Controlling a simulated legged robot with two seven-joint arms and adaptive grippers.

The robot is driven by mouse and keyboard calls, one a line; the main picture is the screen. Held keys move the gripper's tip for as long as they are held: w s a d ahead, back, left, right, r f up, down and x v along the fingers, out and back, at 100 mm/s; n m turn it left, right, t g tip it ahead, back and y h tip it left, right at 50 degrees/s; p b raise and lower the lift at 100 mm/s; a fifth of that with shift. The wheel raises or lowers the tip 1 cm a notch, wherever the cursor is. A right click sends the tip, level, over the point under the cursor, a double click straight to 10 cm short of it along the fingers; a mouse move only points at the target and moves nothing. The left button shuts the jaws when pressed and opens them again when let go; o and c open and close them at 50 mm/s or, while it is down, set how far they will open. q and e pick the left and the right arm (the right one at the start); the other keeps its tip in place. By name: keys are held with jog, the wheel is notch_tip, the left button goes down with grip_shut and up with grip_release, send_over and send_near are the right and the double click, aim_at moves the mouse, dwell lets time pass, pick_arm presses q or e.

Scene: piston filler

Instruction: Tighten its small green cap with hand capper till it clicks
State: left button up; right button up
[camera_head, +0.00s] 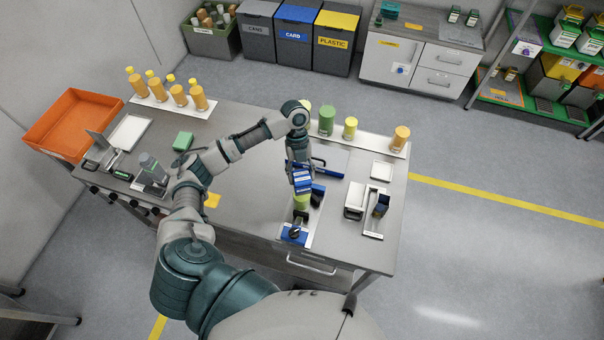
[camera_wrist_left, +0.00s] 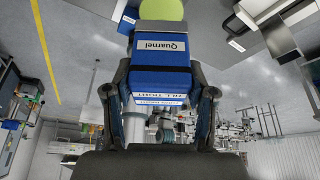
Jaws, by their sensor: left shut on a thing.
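My left gripper (camera_head: 301,172) reaches down over the front right part of the steel bench. It is shut on the blue hand capper (camera_head: 302,183), a block with white labels. In the left wrist view the capper (camera_wrist_left: 162,75) fills the space between the fingers (camera_wrist_left: 160,100) and reads "Quarnel". A yellow-green thing (camera_head: 301,202) shows just below the capper; it also shows as a rounded shape (camera_wrist_left: 162,9) beyond the capper. Whether they touch, I cannot tell. The small green cap cannot be made out. My right gripper is not in view.
A blue holder (camera_head: 294,236) stands at the bench's front edge. A dark blue item (camera_head: 317,194) is close right of the capper. A small station (camera_head: 376,212) is on the right. An orange bin (camera_head: 72,122) is far left.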

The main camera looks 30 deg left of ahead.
pick_arm(q)
jog(key=n, duration=0.2)
jog(key=n+t+h, duration=0.1)
jog(key=n, duration=0.1)
jog(key=n+t, duration=0.1)
jog(key=n, duration=0.1)
jog(key=shift+s+a, duration=0.2)
jog(key=shift+s, duration=0.1)
jog(key=n, duration=0.2)
jog(key=n+t, duration=0.1)
jog(key=n, duration=0.1)
jog(key=n+t, duration=0.1)
jog(key=n, duration=0.1)
jog(key=shift+s, duration=0.25)
jog(key=shift+w+f, duration=0.1)
jog(key=shift+f, duration=0.05)
jog(key=m, duration=0.1)
jog(key=m+g, duration=0.1)
jog(key=m, duration=0.1)
jog(key=shift+w+m+h, duration=0.2)
jog(key=shift+m+h, duration=0.1)
jog(key=shift+d+m+g, duration=0.1)
jog(key=shift+m+g, duration=0.2)
jog(key=shift+m, duration=0.3)
jog(key=m, duration=0.1)
jog(key=m+g, duration=0.1)
jog(key=shift+w+m, duration=0.2)
jog(key=shift+m, duration=0.1)
